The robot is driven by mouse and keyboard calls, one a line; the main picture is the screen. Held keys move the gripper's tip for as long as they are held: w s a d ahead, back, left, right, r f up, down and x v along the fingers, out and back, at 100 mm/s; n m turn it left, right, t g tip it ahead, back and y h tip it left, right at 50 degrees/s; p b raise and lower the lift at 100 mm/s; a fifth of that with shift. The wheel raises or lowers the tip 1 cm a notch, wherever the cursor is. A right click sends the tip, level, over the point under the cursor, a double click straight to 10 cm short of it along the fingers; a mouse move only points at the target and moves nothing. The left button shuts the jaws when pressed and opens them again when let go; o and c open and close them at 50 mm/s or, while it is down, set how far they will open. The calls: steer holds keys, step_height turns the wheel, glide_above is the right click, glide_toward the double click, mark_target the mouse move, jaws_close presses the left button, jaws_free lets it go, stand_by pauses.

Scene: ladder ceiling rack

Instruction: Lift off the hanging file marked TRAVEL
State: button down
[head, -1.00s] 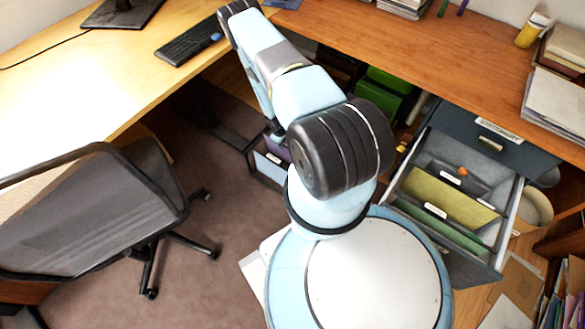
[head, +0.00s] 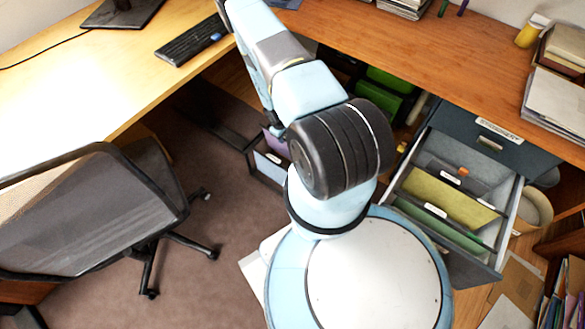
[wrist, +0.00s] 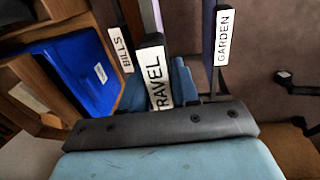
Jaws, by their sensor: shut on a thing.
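The file marked TRAVEL shows in the wrist view as a dark file edge with a white label (wrist: 159,80), its first letter partly hidden. My gripper (wrist: 157,92) is shut on it, with light blue fingers on both sides. The GARDEN label (wrist: 223,38) is on a purple file to the right, apart from the gripper. The BILLS label (wrist: 120,50) is to the left, close beside the TRAVEL file. In the head view, a low rack (head: 266,178) with a pale blue and a purple file stands beside my arm. My arm hides the gripper and the TRAVEL file there.
An open drawer (head: 405,180) with olive and green hanging files is at the right under the wooden desk (head: 440,65). An office chair (head: 90,215) stands at the left on brown carpet. A blue folder (wrist: 78,77) lies in a wooden compartment.

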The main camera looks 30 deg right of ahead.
step_height(320, 180, up, 13)
stand_by(2.3)
steer(key=shift+a, duration=0.1)
